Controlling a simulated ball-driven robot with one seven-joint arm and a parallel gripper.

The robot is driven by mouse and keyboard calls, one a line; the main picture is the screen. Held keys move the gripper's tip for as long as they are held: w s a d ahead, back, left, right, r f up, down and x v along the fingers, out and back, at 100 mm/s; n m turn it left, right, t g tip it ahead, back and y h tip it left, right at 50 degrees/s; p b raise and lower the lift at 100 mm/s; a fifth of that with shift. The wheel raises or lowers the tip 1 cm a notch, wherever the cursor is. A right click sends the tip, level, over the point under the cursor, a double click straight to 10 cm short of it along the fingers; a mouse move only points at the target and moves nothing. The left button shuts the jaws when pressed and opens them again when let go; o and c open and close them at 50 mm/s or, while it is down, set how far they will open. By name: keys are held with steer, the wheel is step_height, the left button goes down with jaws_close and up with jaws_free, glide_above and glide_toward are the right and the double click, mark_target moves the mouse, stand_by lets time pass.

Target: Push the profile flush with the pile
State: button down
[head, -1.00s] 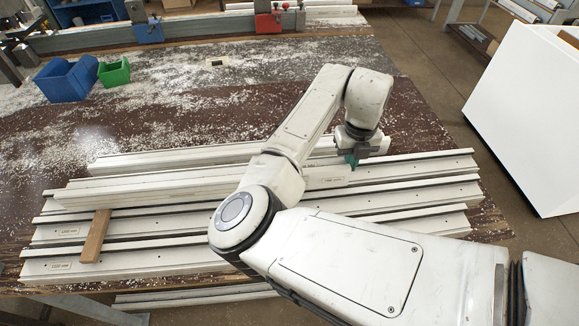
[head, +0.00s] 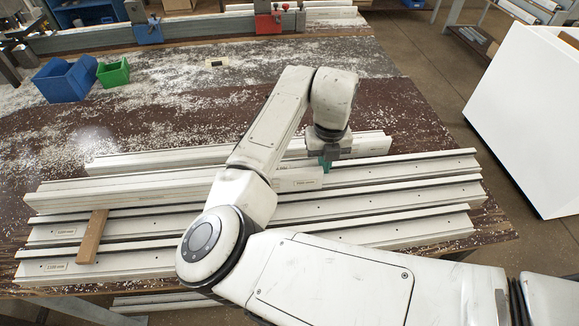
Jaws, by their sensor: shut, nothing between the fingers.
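The white profile (head: 120,188) lies on top of the pile of long white profiles (head: 400,205). Its left end is near the left ends of the pile's profiles. My arm hides the middle of the profile and pile. A wooden strip (head: 92,237) lies across the pile near its left end, in front of the profile.
Another white profile (head: 365,146) lies behind the pile. A blue bin (head: 65,80) and a green bin (head: 113,73) stand at the back left. Clamps, one blue and one red (head: 268,23), sit on a rail at the back. A white cabinet (head: 525,115) stands right of the bench.

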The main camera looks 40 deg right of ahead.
mark_target(308, 165)
steer(key=shift+w+a+b, duration=0.25)
steer(key=shift+w+a, duration=0.35)
steer(key=shift+a, duration=0.3)
steer(key=shift+w+a+b, duration=0.2)
steer(key=shift+w+a, duration=0.4)
steer(key=shift+a, duration=0.3)
steer(key=shift+w+a, duration=0.35)
steer(key=shift+a, duration=0.1)
steer(key=shift+d, duration=0.1)
steer(key=shift+s+d, duration=0.45)
steer(key=shift+d, duration=0.1)
steer(key=shift+r+p, duration=2.35)
steer(key=shift+r, duration=1.2)
steer(key=shift+s+f, duration=0.1)
steer(key=shift+f, duration=0.05)
